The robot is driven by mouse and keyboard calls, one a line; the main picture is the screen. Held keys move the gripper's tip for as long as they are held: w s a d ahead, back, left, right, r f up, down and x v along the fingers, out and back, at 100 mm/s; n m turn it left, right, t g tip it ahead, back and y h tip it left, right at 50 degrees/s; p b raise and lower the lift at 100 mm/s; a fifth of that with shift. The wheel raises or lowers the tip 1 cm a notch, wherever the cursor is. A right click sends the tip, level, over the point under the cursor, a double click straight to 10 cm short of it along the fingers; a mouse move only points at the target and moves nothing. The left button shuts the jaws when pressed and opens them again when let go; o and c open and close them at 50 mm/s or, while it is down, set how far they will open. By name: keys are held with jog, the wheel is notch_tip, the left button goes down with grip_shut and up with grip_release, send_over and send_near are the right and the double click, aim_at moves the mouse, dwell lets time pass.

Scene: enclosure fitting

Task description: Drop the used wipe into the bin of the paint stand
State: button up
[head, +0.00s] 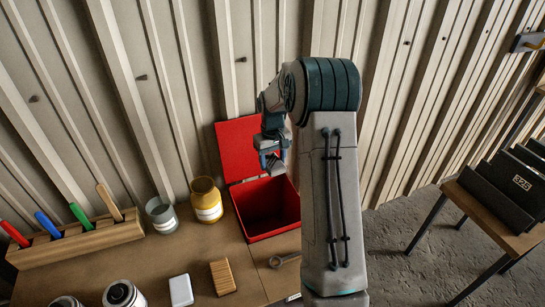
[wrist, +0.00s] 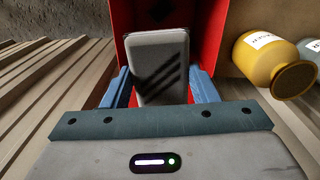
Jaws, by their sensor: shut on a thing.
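The used wipe (wrist: 160,65) appears in the wrist view as a flat grey pad with rounded corners, crossed by dark shadow stripes. My gripper (wrist: 161,88) is shut on it, with a blue finger on each side. In the head view my gripper (head: 271,160) hangs above the open red bin (head: 267,234), near its raised lid (head: 238,150). The wipe is hard to make out in that view. The bin's red walls (wrist: 122,18) show behind the wipe in the wrist view. The bin's floor is dark in the head view.
A yellow jar (head: 207,203) stands close left of the bin, beside a grey-green cup (head: 162,215). A wooden rack (head: 90,240) holds several coloured-handled tools. The ribbed wall is behind.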

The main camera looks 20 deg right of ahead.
aim_at(272, 162)
notch_tip(272, 162, down, 2)
jog(key=shift+f+b, duration=0.1)
jog(key=shift+b, duration=0.25)
jog(key=o, duration=1)
jog(key=shift+o, duration=0.2)
notch_tip(272, 162, up, 14)
jog(key=b, duration=0.1)
